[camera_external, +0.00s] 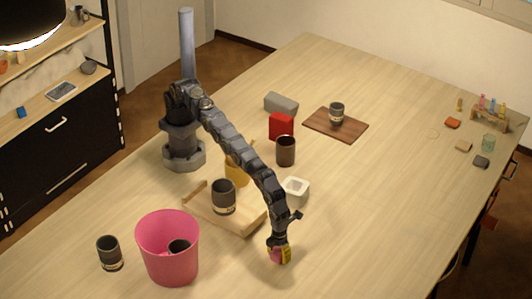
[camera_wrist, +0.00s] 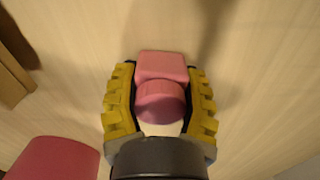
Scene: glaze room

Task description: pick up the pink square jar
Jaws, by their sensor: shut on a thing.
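The pink square jar (camera_wrist: 162,66) is between the yellow-padded fingers of my gripper (camera_wrist: 160,95) in the wrist view. It has a square body and a round pink top. My gripper is shut on it, with one finger against each side. In the external view, my gripper (camera_external: 279,255) is low over the front middle of the table, and only a little of the pink jar (camera_external: 275,256) shows between the fingers. I cannot tell whether the jar touches the table.
A pink bucket (camera_external: 167,250) with a dark cup inside stands left of my gripper. A wooden tray (camera_external: 240,228) holding a dark cup (camera_external: 223,196) and a white square jar (camera_external: 295,191) are behind it.

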